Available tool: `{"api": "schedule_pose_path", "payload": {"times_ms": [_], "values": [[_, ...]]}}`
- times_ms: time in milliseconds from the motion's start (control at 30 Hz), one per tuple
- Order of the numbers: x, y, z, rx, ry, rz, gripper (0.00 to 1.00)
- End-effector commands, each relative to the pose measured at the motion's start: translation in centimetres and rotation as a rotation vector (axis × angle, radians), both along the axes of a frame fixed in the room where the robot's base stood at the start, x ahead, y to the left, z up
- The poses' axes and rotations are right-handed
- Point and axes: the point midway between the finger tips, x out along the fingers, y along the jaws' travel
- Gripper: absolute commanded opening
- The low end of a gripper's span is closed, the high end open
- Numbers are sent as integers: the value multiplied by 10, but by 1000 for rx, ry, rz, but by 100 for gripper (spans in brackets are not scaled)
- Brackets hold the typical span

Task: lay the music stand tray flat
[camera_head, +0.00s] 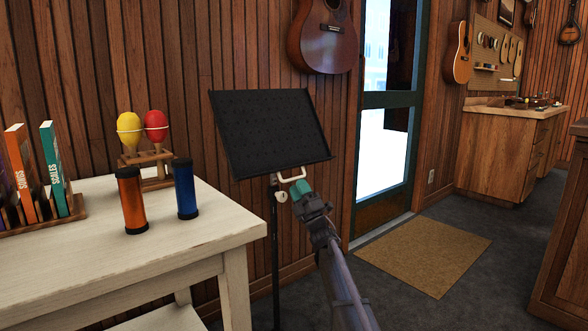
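The black music stand tray (268,130) is steeply tilted, leaning back, with a ledge along its lower edge. It sits on a thin dark post (276,260). A pale handle (291,176) sticks out below the tray's lower edge. A small light knob (281,196) is on the post beneath it. My gripper (299,187) is just below the handle, to the right of the post, with a teal part at its end. The fingertips are too small and overlapped to tell whether they are open or touch the handle.
A pale table (190,245) at left holds an orange shaker (131,200), a blue shaker (186,190), maracas on a wooden rack (150,170) and books (55,170). A guitar (325,45) hangs above the tray's right. A doormat (425,255) lies on open floor at right.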

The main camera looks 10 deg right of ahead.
Motion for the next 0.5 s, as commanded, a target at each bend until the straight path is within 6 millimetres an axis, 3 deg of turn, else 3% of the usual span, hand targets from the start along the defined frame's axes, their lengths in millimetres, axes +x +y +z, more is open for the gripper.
{"api": "schedule_pose_path", "payload": {"times_ms": [33,133,433,500], "values": [[10,4,19,1,0,2,37],[20,10,29,2,1,1,37],[23,13,29,2,1,-1,37],[23,13,29,2,1,0,31]]}}
